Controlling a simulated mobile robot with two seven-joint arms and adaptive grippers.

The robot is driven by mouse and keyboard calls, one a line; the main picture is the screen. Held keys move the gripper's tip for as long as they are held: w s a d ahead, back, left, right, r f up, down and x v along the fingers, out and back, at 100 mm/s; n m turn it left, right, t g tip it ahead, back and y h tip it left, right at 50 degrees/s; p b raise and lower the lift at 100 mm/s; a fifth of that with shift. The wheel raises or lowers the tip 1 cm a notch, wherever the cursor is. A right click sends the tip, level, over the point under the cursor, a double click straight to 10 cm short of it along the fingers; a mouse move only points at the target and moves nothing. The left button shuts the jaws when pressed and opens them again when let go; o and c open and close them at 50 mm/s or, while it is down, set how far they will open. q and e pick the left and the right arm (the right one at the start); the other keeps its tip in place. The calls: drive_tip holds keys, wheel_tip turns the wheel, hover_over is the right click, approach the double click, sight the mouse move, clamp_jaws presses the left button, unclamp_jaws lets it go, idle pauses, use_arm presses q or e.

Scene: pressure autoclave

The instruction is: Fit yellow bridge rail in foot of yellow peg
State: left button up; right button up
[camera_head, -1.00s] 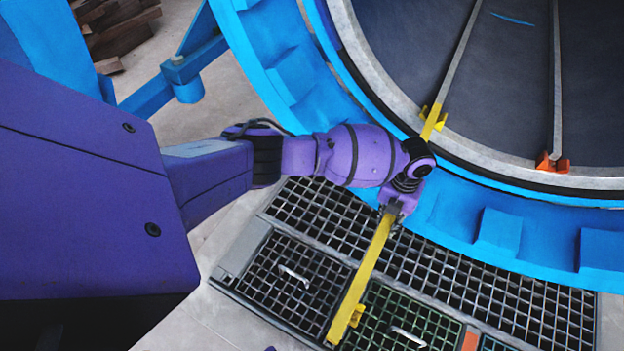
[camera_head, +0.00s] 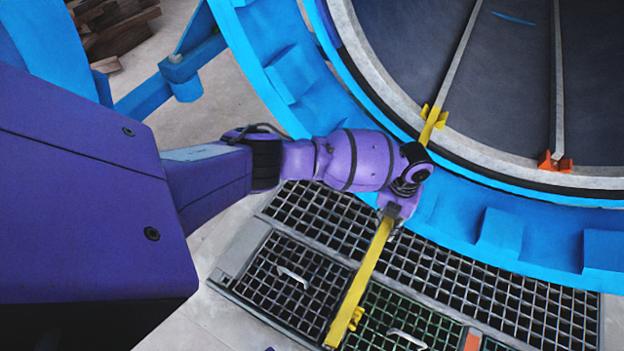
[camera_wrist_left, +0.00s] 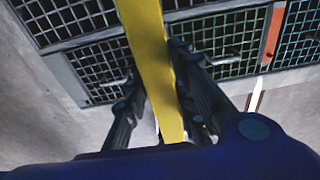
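The yellow bridge rail (camera_head: 366,268) slants from my left gripper down over the floor gratings. A small yellow piece (camera_head: 356,318) shows at its lower end; I cannot tell whether it is part of the rail or the peg. A yellow bracket (camera_head: 436,118) sits on the vessel rim, at the foot of a grey track; my wrist hides the stretch between it and the rail. My left gripper (camera_head: 392,212) is around the rail's upper part. In the left wrist view its dark fingers (camera_wrist_left: 155,85) flank the rail (camera_wrist_left: 150,45) and appear closed on it. My right gripper is out of view.
The blue flanged ring (camera_head: 340,100) of the vessel stands close behind my left wrist. An orange bracket (camera_head: 553,163) sits on its rim to the right. Gratings (camera_head: 300,262) with handles cover the floor below. A blue frame (camera_head: 180,72) stands at the upper left.

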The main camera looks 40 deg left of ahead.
use_arm(q)
drive_tip(key=o, duration=0.4)
drive_tip(key=shift+w+d+r, duration=0.1)
drive_tip(key=shift+r, duration=0.05)
drive_tip(key=r, duration=0.8)
drive_tip(key=w+r, duration=0.1)
drive_tip(key=r, duration=0.3)
drive_tip(key=shift+a, duration=0.2)
drive_tip(key=shift+s, duration=0.1)
